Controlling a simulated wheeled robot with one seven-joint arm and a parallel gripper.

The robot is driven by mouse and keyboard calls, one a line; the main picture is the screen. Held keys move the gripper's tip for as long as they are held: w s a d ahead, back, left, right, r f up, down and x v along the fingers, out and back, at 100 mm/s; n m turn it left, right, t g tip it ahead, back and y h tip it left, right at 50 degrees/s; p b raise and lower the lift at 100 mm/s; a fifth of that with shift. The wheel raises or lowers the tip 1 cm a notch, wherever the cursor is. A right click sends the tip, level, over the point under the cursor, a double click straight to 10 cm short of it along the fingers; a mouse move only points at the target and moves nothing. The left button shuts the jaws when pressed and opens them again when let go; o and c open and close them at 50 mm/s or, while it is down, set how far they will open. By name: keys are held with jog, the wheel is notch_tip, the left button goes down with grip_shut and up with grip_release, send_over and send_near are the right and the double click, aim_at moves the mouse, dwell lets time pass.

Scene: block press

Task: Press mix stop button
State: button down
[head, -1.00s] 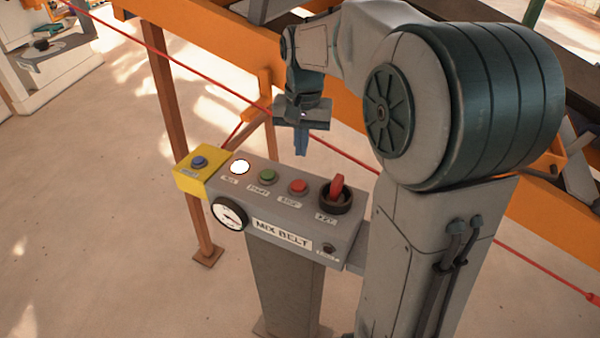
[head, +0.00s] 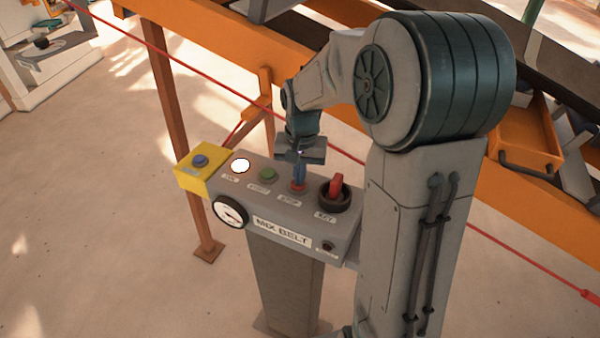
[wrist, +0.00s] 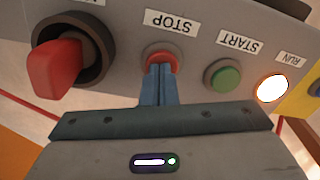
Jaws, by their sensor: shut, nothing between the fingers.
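The red STOP button (head: 293,187) sits on top of the grey MIX BELT box, between the green START button (head: 268,174) and the red key switch (head: 337,186). My gripper (head: 299,184) is shut and empty, pointing down, its blue fingers right at the STOP button and hiding part of it. In the wrist view the closed fingertips (wrist: 161,68) overlap the near part of the red STOP button (wrist: 163,54). I cannot tell whether they touch or press it. The white RUN lamp (head: 240,165) is lit.
A yellow box with a blue button (head: 200,161) adjoins the panel's left end. A round gauge (head: 230,211) is on the front. A red cord (head: 345,155) and orange frame (head: 190,22) run behind. Floor to the left is clear.

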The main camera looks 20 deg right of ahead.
jog(key=shift+f+b, duration=0.6)
jog(key=shift+f, duration=0.15)
jog(key=shift+s+f, duration=0.25)
jog(key=shift+f, duration=0.2)
notch_tip(320, 180, up, 15)
jog(key=p, duration=0.1)
jog(key=shift+d, duration=0.15)
jog(key=shift+w, duration=0.1)
jog(key=s+f+n+t, duration=0.1)
jog(key=s+f+n, duration=0.1)
jog(key=s, duration=0.7)
jog(key=s+f+n+t, duration=0.2)
jog(key=s, duration=0.8)
jog(key=shift+a+f+n+t, duration=0.3)
jog(key=shift+a+f, duration=0.05)
jog(key=shift+f, duration=0.05)
